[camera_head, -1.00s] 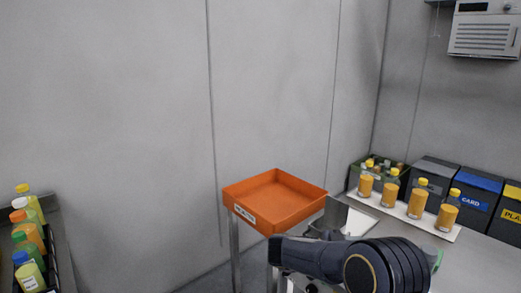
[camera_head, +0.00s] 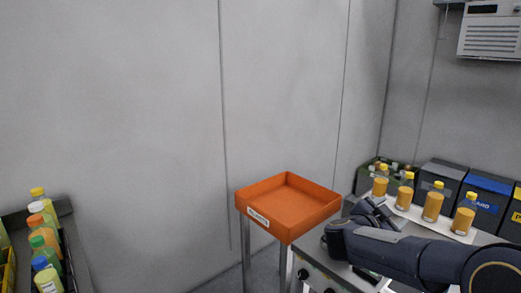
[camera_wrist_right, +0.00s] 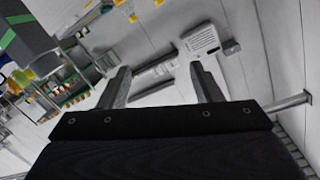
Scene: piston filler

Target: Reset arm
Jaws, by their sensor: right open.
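My right gripper (camera_head: 377,213) is over the steel machine, left of the row of bottles, at the end of my dark arm that comes in from the right. In the right wrist view its two fingers (camera_wrist_right: 163,88) stand apart with nothing between them. The orange tray (camera_head: 288,208) is empty on its stand, left of the gripper and apart from it. My left gripper is in neither view.
Several orange-filled bottles (camera_head: 432,204) stand on a white strip by dark bins (camera_head: 485,197). At far left, capped bottles (camera_head: 45,245) stand on a side table. The grey wall (camera_head: 120,120) is behind. Floor between the tables is clear.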

